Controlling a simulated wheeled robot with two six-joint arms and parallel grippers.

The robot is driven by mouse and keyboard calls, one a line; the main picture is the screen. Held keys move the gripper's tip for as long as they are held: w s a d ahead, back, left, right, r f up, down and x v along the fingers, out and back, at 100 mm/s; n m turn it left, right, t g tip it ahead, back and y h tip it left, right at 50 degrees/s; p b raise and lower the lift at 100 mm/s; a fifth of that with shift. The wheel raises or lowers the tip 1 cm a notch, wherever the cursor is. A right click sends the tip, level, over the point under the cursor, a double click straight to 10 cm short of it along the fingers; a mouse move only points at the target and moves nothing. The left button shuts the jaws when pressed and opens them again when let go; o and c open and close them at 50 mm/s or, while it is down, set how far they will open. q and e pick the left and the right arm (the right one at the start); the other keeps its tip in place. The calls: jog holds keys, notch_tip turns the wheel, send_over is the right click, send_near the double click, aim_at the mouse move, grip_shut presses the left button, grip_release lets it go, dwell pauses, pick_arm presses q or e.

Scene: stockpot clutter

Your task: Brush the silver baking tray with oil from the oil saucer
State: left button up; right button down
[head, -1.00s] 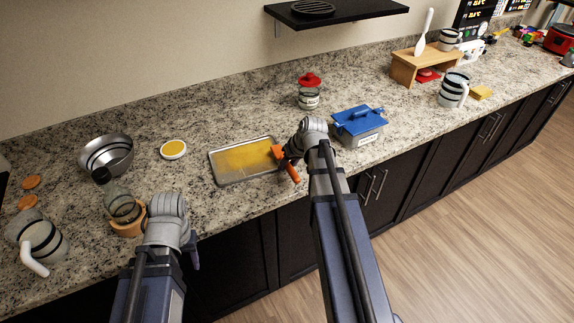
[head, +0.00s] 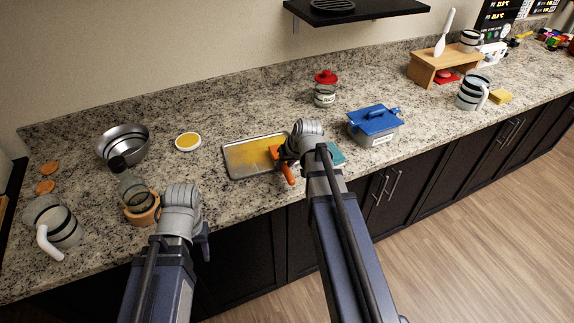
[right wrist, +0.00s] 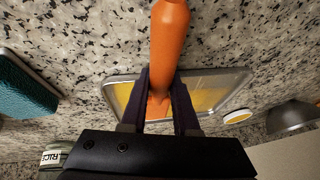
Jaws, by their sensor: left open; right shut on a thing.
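The silver baking tray (head: 230,162) lies flat on the counter, with a yellow oil film over much of its inside. The white oil saucer (head: 188,141), holding yellow oil, stands left of the tray. My right gripper (head: 284,157) is shut on the orange brush (head: 289,175) at the tray's right part. In the right wrist view the brush handle (right wrist: 166,45) stands between the fingers, with the tray (right wrist: 245,80) behind. The bristles are hidden, so contact is unclear. My left gripper (head: 203,240) is open and empty at the counter's front edge, partly hidden by its wrist.
A teal block (head: 336,153) lies right of the tray, partly behind my right arm. A blue-lidded container (head: 375,125) and red-lidded jar (head: 325,90) stand further right and back. A metal bowl (head: 124,145), bottle (head: 132,188) and pitcher (head: 55,222) crowd the left.

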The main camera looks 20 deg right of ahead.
jog(key=shift+w+a, duration=0.15)
jog(key=shift+a, duration=1.8)
jog(key=shift+a, duration=0.1)
jog(key=shift+w+a, duration=0.1)
jog(key=shift+a, duration=2.25)
jog(key=shift+w+a, duration=0.15)
jog(key=shift+a, duration=2.3)
notch_tip(320, 180, up, 7)
jog(key=p, duration=0.7)
